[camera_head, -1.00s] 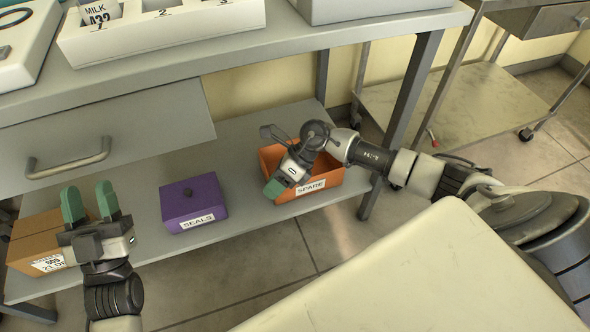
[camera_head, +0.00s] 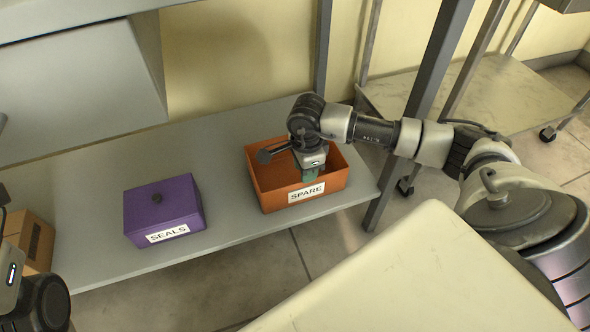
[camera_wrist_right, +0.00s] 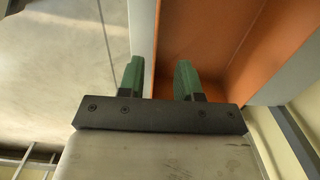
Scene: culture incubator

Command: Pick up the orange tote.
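The orange tote (camera_head: 265,191) is an open box with a white "SPARE" label, standing on the lower shelf. It looks empty where its inside shows. My right gripper (camera_head: 311,176) points down at the tote's front wall, above the label. In the right wrist view the green fingers (camera_wrist_right: 159,80) stand apart, with the tote's wall edge between them. The right finger is over the orange inside (camera_wrist_right: 205,40), the other on the outer side. Whether they touch the wall is unclear. My left gripper (camera_head: 10,275) is at the lower left edge, its fingers not visible.
A purple "SEALS" box (camera_head: 163,208) with a dark knob stands left of the tote on the grey shelf (camera_head: 85,165). A brown box (camera_head: 36,241) is at the far left. A table leg (camera_head: 420,100) rises right of the tote, behind my right arm.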

